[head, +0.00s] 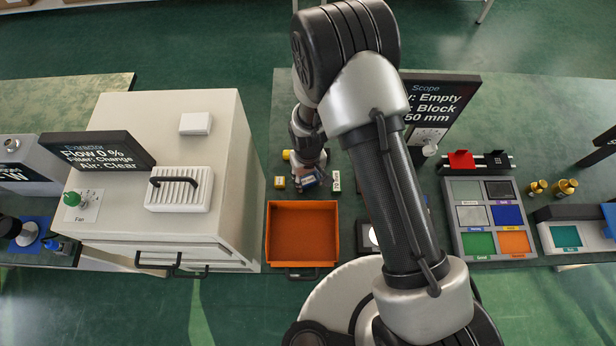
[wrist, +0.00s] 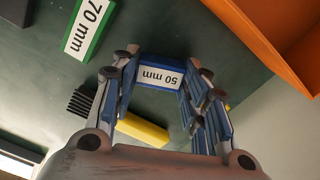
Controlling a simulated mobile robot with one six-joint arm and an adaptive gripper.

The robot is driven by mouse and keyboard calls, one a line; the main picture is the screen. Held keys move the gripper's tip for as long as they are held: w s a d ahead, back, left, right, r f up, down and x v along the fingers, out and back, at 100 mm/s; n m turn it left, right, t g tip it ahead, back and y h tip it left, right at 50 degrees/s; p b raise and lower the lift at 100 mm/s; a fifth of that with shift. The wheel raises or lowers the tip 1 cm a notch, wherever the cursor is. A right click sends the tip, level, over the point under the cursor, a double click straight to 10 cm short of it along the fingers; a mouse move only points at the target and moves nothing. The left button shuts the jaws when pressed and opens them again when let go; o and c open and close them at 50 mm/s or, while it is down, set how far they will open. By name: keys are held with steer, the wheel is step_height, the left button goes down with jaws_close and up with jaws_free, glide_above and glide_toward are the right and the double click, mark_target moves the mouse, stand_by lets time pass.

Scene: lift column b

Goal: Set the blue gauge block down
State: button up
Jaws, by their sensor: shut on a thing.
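The blue gauge block (wrist: 160,74), with a white label reading 50 mm, is between the fingers of my gripper (wrist: 155,80) in the wrist view. The fingers are shut on its two ends. In the head view my gripper (head: 311,180) is above the bench, behind the orange tray (head: 303,204), and the block is mostly hidden there. A green gauge block (wrist: 86,27) labelled 70 mm lies on the bench beside it. A yellow block (wrist: 142,131) lies below, partly hidden by the fingers. I cannot tell how high the blue block is above the bench.
The orange tray is empty. A white extractor cabinet (head: 250,160) stands to the left. A scope display (head: 440,105) stands at the back right, and a tray of coloured compartments (head: 457,243) is at the right. A black ribbed piece (wrist: 80,103) is near the yellow block.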

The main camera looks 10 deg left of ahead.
mark_target(308, 181)
steer(key=shift+f, duration=0.2)
steer(key=o, duration=1.2)
steer(key=shift+o, duration=0.2)
steer(key=shift+r, duration=0.15)
step_height(308, 181, up, 12)
steer(key=p, duration=0.3)
steer(key=shift+r, duration=0.1)
